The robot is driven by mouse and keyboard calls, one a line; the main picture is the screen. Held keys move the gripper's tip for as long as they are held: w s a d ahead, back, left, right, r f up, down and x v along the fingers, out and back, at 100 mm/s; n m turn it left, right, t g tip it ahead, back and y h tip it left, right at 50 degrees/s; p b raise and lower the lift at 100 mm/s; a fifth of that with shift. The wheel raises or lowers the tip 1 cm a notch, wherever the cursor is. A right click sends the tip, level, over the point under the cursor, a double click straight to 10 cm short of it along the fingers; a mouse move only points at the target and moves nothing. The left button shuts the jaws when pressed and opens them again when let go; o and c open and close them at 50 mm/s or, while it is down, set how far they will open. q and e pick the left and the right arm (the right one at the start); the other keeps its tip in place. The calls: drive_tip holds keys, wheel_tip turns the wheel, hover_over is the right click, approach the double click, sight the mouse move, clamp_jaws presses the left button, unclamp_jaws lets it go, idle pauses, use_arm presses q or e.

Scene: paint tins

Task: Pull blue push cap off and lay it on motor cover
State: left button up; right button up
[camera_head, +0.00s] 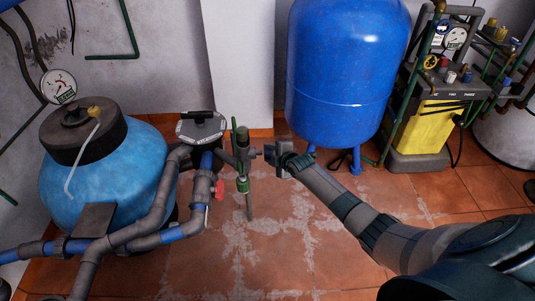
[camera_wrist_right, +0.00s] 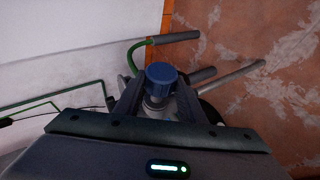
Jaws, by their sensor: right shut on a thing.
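The blue push cap (camera_wrist_right: 161,72) sits between the fingers of my right gripper (camera_wrist_right: 158,100) in the wrist view, with a pale metallic collar below it. In the head view, the blue cap (camera_head: 269,151) shows small at the tip of my right gripper (camera_head: 279,157), close to the grey vertical valve fitting (camera_head: 243,150). The gripper is shut on the cap. I cannot tell whether the cap still touches the fitting. No part is clearly recognisable as the motor cover. My left gripper is not in view.
A large blue tank (camera_head: 345,70) stands just behind my right gripper. A light-blue vessel (camera_head: 100,185) with grey pipes is at the left, with a red valve handle (camera_head: 219,188) nearby. A yellow unit (camera_head: 418,125) stands at the right. The tiled floor (camera_head: 300,250) in front is clear.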

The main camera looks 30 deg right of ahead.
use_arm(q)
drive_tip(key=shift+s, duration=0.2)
use_arm(e)
drive_tip(key=shift+s+d, duration=0.2)
drive_tip(key=shift+d, duration=0.15)
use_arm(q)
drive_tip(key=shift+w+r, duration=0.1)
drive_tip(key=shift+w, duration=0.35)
use_arm(e)
drive_tip(key=shift+d, duration=0.1)
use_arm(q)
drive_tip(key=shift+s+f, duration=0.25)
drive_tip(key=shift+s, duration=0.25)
use_arm(e)
drive_tip(key=d, duration=0.1)
drive_tip(key=s+d, duration=0.1)
drive_tip(key=d, duration=0.1)
drive_tip(key=shift+s+d, duration=0.25)
drive_tip(key=shift+s, duration=0.15)
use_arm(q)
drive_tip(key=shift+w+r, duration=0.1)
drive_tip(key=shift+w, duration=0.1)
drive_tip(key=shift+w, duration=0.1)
